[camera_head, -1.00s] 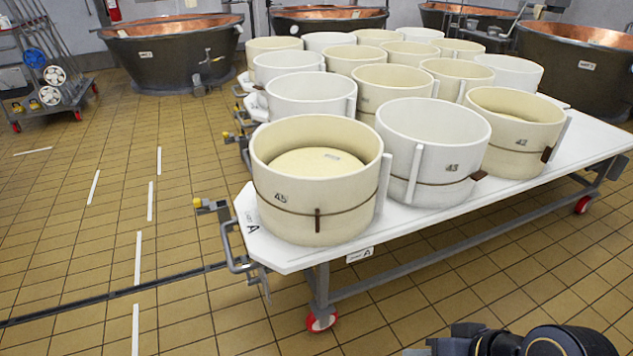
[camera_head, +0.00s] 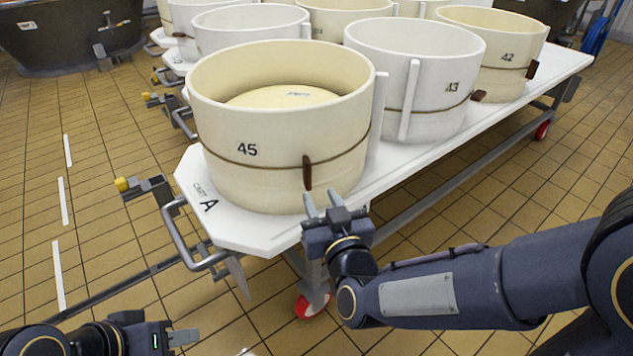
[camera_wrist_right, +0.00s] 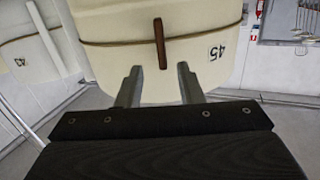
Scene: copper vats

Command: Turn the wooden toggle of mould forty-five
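Mould 45 (camera_head: 225,165) is a cream round mould with a pale cheese inside, at the near corner of the white table. Its brown wooden toggle (camera_head: 308,172) hangs upright on the cord around the mould; it also shows upright in the right wrist view (camera_wrist_right: 160,43). My right gripper (camera_head: 323,200) is open and empty, just below and in front of the toggle. In the right wrist view its two fingers (camera_wrist_right: 157,85) stand apart on either side of the toggle's line, with the toggle beyond their tips. My left gripper (camera_head: 180,338) is low at the bottom left, away from the mould, its opening unclear.
Mould 43 (camera_head: 432,115) and mould 42 (camera_head: 505,85) stand to the right on the white table (camera_head: 250,233). A metal handle (camera_head: 185,240) and a yellow-tipped latch (camera_head: 140,187) stick out at the table's left end. Floor at left is open.

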